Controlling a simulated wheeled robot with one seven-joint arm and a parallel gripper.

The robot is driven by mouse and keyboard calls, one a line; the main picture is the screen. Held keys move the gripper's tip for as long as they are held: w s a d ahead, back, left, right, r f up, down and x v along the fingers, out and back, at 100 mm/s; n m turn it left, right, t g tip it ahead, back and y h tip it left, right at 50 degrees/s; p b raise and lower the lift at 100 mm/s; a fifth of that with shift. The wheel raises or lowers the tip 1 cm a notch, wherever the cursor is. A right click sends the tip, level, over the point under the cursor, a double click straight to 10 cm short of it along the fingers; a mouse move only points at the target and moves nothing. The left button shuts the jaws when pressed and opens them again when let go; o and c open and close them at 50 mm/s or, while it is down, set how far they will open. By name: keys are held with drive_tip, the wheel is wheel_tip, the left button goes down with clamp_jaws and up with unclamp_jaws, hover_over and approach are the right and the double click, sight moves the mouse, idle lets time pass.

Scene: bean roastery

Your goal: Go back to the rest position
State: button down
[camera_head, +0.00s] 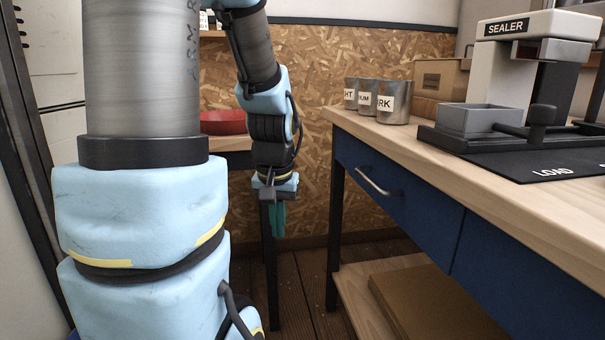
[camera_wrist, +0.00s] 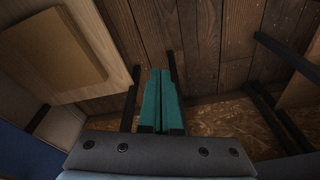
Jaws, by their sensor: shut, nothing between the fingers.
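My gripper (camera_head: 278,222) hangs straight down at the end of my arm, in the gap between the workbench (camera_head: 500,205) and a smaller table (camera_head: 232,143) behind. Its teal fingers are together and hold nothing. In the wrist view the shut fingers (camera_wrist: 163,100) point toward the wooden floor (camera_wrist: 210,40). My gripper is left of the bench's blue drawer and apart from it.
On the workbench stand labelled metal cups (camera_head: 394,102), a sealer (camera_head: 505,75) and a cardboard box (camera_head: 440,79). A brown board (camera_head: 425,300) lies on the bench's lower shelf. The floor under my gripper is clear.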

drive_tip(key=s+a+f, duration=0.2)
drive_tip(key=s+f, duration=0.1)
drive_tip(key=s, duration=0.2)
wheel_tip(320, 180, up, 30)
drive_tip(key=p, duration=2.9)
drive_tip(key=shift+w+d+f+g, duration=0.15)
drive_tip(key=shift+w+f+g, duration=0.05)
drive_tip(key=shift+f+g, duration=0.1)
